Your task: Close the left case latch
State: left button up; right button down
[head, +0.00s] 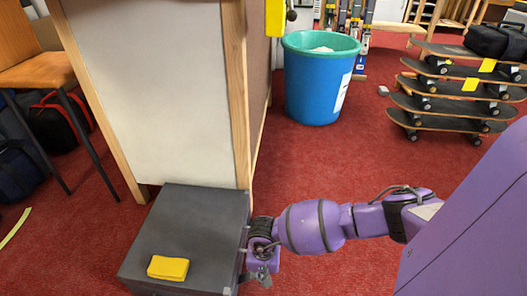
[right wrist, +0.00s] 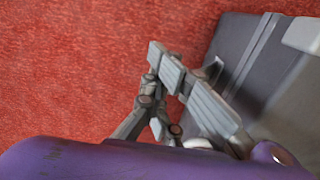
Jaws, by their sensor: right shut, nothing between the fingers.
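The dark grey case (head: 190,215) sits on the red carpet against the end of a pale panel, its lid down. In the right wrist view the case (right wrist: 238,42) fills the right side. My right gripper (head: 262,277) is low beside the case's right side in the head view. In the right wrist view its grey fingers (right wrist: 180,82) are shut and empty, close to the case wall. I cannot tell whether they touch it. I cannot make out the left latch or its state clearly. My left gripper is not in view.
A yellow block (head: 168,268) lies on the case lid. The wood-edged panel (head: 160,90) stands behind the case. A blue bin (head: 318,85) and stacked skateboards (head: 445,100) stand farther back. A chair (head: 45,70) is at left.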

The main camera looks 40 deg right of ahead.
pick_arm(q)
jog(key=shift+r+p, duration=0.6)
jog(key=shift+p, duration=0.25)
pick_arm(e)
jog(key=shift+s+d+r, duration=0.15)
jog(key=shift+s+d, duration=0.8)
jog(key=shift+s, duration=0.2)
pick_arm(q)
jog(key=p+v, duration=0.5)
jog(key=p, duration=0.1)
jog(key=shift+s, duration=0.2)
pick_arm(e)
notch_tip(320, 180, up, 8)
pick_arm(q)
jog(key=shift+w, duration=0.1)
